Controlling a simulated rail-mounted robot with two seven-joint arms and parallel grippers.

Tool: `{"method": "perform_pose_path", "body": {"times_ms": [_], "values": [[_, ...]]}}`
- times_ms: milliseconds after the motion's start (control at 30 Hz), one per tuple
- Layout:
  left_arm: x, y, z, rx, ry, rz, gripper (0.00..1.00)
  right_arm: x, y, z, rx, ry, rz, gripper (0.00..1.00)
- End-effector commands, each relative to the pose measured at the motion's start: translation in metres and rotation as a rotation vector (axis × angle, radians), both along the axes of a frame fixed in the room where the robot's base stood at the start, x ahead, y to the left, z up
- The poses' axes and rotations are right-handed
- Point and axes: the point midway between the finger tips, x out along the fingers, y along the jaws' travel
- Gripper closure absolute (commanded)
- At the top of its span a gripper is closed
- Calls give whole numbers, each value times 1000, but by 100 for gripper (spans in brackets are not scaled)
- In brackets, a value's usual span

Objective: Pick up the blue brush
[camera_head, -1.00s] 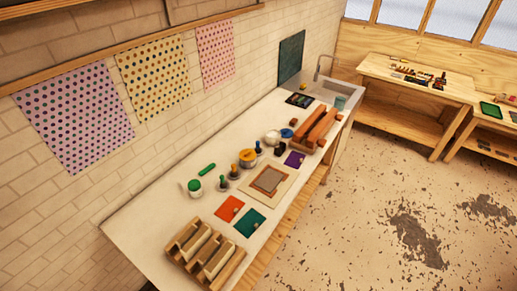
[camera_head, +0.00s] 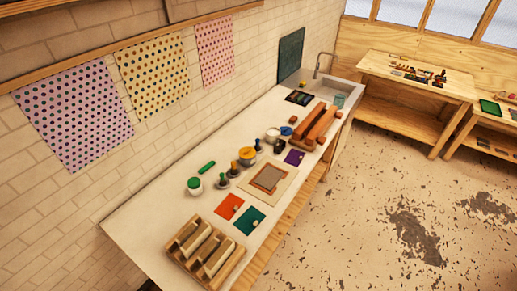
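A small upright tool with a blue handle (camera_head: 257,145) stands on the long white counter (camera_head: 150,215), just behind and right of a yellow-orange round pot (camera_head: 247,154); it looks like the blue brush, but it is too small to be sure. Two similar upright tools stand nearer, one with an orange handle (camera_head: 234,168) and a darker one (camera_head: 222,179). A flat blue item (camera_head: 286,131) lies farther along, by a white bowl (camera_head: 272,135). Neither of my grippers is in view.
A wooden rack (camera_head: 205,250) fills the counter's near end. Orange and green cards (camera_head: 249,220), a framed screen (camera_head: 270,179) and reddish rolls (camera_head: 318,122) line the front side. A sink (camera_head: 345,92) is at the far end.

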Motion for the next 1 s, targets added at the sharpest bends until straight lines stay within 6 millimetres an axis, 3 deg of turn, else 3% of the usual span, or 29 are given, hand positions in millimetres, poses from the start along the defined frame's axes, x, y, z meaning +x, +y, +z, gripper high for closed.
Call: {"method": "perform_pose_path", "body": {"times_ms": [400, 700, 1000], "values": [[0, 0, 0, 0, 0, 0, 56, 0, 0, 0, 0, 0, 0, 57], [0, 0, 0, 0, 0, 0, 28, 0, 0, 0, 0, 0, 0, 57], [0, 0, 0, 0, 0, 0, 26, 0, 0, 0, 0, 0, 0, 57]]}}
